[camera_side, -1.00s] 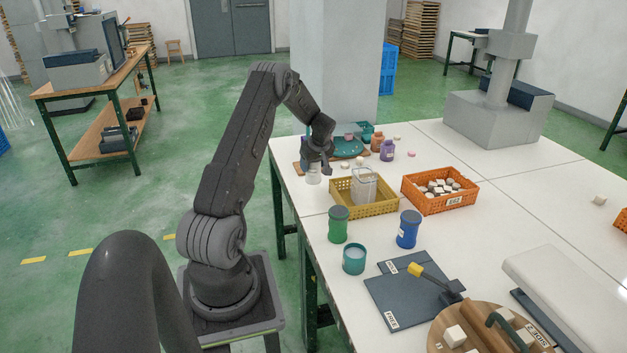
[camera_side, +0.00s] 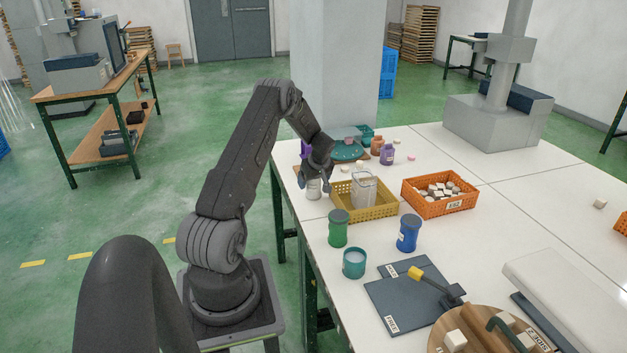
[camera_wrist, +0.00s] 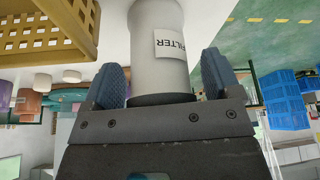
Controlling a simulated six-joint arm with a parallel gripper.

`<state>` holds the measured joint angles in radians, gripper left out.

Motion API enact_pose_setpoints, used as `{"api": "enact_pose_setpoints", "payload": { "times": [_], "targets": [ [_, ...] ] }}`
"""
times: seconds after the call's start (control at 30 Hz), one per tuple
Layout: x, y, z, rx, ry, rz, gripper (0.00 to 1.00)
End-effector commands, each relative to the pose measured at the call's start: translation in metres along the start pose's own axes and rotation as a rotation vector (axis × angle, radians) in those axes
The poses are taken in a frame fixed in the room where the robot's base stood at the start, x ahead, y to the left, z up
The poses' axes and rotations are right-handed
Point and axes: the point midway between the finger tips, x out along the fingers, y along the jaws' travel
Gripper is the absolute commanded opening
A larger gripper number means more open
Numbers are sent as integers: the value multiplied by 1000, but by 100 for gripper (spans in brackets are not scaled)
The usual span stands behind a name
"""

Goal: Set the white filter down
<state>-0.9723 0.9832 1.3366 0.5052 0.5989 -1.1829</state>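The white filter (camera_side: 314,190) is a pale cylinder standing upright near the left edge of the white table, just left of the yellow basket. In the wrist view the filter (camera_wrist: 160,55) shows its FILTER label and a dark band at the end nearest the gripper. My gripper (camera_side: 315,178) is around the filter's upper part. In the wrist view the blue fingers of my gripper (camera_wrist: 165,85) stand on either side of it, with a narrow gap at the right finger. The contact under the filter is too small to see clearly.
A yellow basket (camera_side: 345,211) with a clear container (camera_side: 364,190) is close on the right. An orange basket (camera_side: 432,206) of pieces lies beyond. Green (camera_side: 338,228) and blue (camera_side: 408,232) jars and a teal cup (camera_side: 354,264) stand in front. A purple object (camera_side: 304,150) is behind my gripper.

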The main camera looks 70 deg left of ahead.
Motion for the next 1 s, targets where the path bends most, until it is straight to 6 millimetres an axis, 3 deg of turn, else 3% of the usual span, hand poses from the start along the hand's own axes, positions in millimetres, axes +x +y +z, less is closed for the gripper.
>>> {"api": "enact_pose_setpoints", "payload": {
  "times": [0.37,0.8,1.0],
  "targets": [
    [-8,0,-2,0,0,0,86],
    [-93,0,-2,1,2,2,86],
    [-117,0,-1,0,0,1,86]
  ]
}}
